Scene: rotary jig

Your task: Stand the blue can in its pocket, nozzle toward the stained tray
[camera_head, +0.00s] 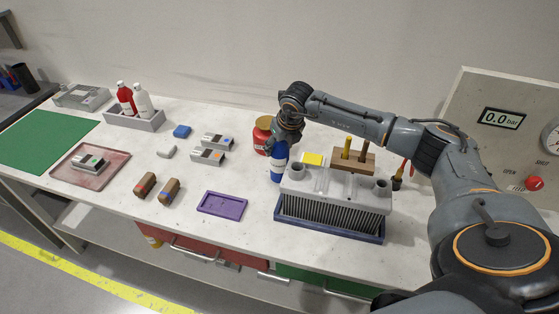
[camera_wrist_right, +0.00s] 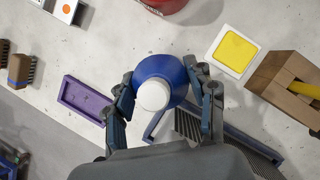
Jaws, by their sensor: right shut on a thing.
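The blue can (camera_head: 279,162) is between the fingers of my right gripper (camera_head: 282,142), left of the grey ribbed block. It looks roughly upright. In the right wrist view, my right gripper (camera_wrist_right: 166,98) is shut around the blue can (camera_wrist_right: 159,70), and its white round top (camera_wrist_right: 153,95) faces the camera. I cannot tell which way its nozzle points. The stained tray (camera_head: 66,178) is pinkish and lies at the left, with a small grey device on it. A grey caddy (camera_head: 147,125) holds a red and a white bottle; its pockets are hard to make out. My left gripper is out of view.
A red container (camera_head: 262,135) stands close behind the can. A ribbed block (camera_head: 335,205) in a blue tray is beside it, and a purple tray (camera_head: 222,204) lies in front.

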